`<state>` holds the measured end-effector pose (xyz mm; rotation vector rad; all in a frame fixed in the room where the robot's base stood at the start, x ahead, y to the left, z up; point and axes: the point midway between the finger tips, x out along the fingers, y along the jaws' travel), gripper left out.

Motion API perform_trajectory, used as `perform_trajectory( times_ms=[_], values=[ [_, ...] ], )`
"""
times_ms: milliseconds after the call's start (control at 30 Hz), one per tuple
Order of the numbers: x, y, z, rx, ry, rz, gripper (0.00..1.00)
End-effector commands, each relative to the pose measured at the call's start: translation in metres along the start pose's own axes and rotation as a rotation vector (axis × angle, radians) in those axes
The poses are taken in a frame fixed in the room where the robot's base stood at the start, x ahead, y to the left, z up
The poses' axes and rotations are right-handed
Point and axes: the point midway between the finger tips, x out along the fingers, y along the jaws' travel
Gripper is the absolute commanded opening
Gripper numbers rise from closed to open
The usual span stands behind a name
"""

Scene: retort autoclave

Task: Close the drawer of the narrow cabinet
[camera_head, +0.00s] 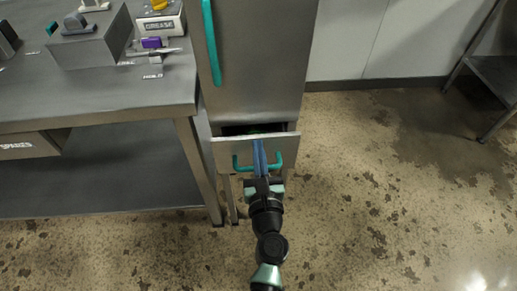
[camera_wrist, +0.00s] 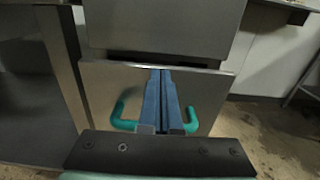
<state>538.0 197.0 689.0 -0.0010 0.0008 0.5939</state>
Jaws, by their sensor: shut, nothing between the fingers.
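The narrow cabinet (camera_head: 262,60) is a tall steel unit with a long teal door handle. Its drawer (camera_head: 222,154) stands partly out, with a dark gap above the front and a bit of green inside. The drawer front also shows in the wrist view (camera_wrist: 100,85), with a dark slot above it. A teal bar handle (camera_head: 288,160) is on the drawer front. My gripper (camera_head: 259,146) is shut, with its blue fingers together in front of the drawer face. In the wrist view the fingers (camera_wrist: 163,75) lie between the two ends of the handle. Contact with the front cannot be told.
A steel workbench (camera_head: 100,95) with a SPARES drawer (camera_head: 25,145) and several items on top stands left of the cabinet. Its leg (camera_head: 200,170) is close beside the cabinet. Open, stained floor (camera_head: 380,190) lies to the right. Another steel table (camera_head: 498,72) stands at far right.

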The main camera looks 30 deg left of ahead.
Motion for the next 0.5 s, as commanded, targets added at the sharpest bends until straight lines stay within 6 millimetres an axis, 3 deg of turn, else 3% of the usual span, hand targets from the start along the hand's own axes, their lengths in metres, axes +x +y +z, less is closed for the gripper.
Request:
perform_trajectory(
  times_ms=[133,333,500],
  values=[
    [0.005,0.0,0.0,0.001,-0.002,0.0,0.0],
    [0.034,0.0,0.0,0.002,-0.003,0.0,0.0],
    [0.046,0.001,0.0,0.001,-0.001,0.0,0.0]
  ],
)
